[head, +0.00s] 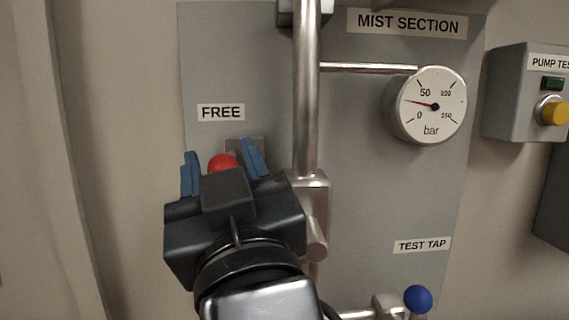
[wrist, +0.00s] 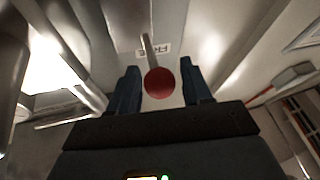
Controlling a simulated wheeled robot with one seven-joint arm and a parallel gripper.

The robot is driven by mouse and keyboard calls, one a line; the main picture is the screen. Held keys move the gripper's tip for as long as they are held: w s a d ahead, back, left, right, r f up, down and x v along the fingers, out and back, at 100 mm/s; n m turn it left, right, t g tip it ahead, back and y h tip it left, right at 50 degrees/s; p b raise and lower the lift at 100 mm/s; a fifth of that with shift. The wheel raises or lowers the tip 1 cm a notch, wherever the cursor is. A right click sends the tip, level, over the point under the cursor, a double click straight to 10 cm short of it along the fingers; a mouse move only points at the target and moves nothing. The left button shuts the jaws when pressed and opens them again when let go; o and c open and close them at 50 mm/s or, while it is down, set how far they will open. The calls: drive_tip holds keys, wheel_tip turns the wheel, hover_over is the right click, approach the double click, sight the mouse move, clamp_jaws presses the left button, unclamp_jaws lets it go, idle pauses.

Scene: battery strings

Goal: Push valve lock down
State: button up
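A red round knob (head: 223,162) shows in the head view below the FREE label, partly hidden behind my gripper. In the wrist view the red knob (wrist: 159,83) is in the middle, with a thin grey bar (wrist: 148,45) beyond it. My gripper (head: 219,150) is at the knob, its blue fingers on either side of it. In the wrist view my gripper (wrist: 159,66) shows a narrow gap between each finger and the knob, so it is open around the knob and not clamped. The lock itself is not clearly visible.
A vertical steel pipe (head: 306,90) runs close to the right of my gripper. A pressure gauge (head: 430,105) sits on a branch from it. A blue ball tap handle (head: 418,298) is at lower right. A grey box with a yellow button (head: 554,112) is at far right.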

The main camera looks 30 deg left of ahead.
clamp_jaws()
idle(0.3)
drive_tip(key=shift+f+b, duration=1.15)
drive_tip(key=shift+f, duration=0.7)
drive_tip(key=shift+c, duration=0.5)
unclamp_jaws()
drive_tip(key=o, duration=0.3)
drive_tip(key=b+v, duration=0.1)
drive_tip(key=v, duration=0.6)
drive_tip(key=shift+s+d+b, duration=0.25)
drive_tip(key=shift+s+b, duration=0.05)
